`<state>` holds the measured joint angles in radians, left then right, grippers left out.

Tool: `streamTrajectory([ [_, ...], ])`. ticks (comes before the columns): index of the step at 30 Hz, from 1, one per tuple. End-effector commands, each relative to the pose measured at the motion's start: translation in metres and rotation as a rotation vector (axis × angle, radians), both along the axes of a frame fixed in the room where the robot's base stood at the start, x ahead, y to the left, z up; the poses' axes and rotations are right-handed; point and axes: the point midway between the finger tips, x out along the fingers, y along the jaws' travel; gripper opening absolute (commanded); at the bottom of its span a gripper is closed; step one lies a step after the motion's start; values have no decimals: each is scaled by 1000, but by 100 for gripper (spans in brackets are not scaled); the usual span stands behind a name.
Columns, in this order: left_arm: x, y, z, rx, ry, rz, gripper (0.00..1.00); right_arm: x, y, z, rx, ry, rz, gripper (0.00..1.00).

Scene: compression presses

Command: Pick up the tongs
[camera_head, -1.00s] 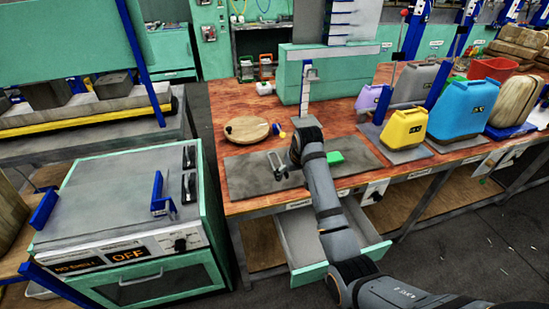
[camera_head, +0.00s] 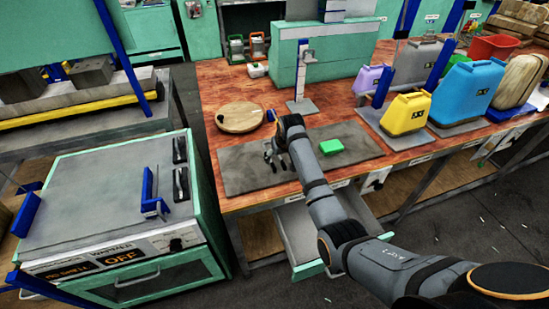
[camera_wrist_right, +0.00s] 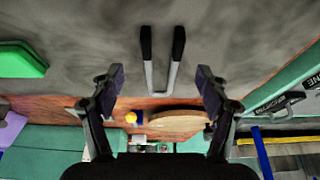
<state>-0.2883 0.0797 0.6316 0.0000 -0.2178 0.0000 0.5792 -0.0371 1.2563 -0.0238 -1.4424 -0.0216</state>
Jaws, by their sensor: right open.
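The tongs (camera_wrist_right: 173,77) show in the right wrist view as a narrow silver U with two black-tipped arms. They lie on the grey mat (camera_wrist_right: 240,35), which also shows in the head view (camera_head: 240,176). My right gripper (camera_wrist_right: 159,74) is open and empty, with one finger on each side of the tongs and clear gaps between. In the head view my right gripper (camera_head: 273,157) is over the left half of the mat. There the tongs cannot be told apart from the fingers. My left gripper is not in view.
A green block (camera_head: 331,147) lies on the mat, right of my right gripper. A round wooden board (camera_head: 240,117) and a grey stand (camera_head: 301,104) are behind the mat. Yellow (camera_head: 405,113) and blue (camera_head: 467,92) containers stand to the right. An open drawer (camera_head: 300,238) is below the table.

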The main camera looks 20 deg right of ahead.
Motion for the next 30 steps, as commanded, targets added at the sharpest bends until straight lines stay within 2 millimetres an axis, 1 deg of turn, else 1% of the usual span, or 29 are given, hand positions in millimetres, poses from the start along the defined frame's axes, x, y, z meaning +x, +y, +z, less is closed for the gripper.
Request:
streamTrajectory([
  [2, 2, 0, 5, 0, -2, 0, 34, 5, 2, -12, 1, 5, 0, 75],
  [6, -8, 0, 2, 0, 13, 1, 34, 12, 3, -32, 0, 3, 1, 75],
  [10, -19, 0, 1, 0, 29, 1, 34, 15, 3, -38, 0, 1, 0, 75],
  [15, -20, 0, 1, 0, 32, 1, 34, 15, 3, -38, 0, 0, 0, 75],
  [27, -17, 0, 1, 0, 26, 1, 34, 15, 3, -38, 0, 1, 0, 21],
  [29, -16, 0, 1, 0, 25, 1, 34, 15, 3, -38, 0, 1, 0, 13],
  [30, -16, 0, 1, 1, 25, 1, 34, 15, 3, -37, 0, 0, 0, 12],
])
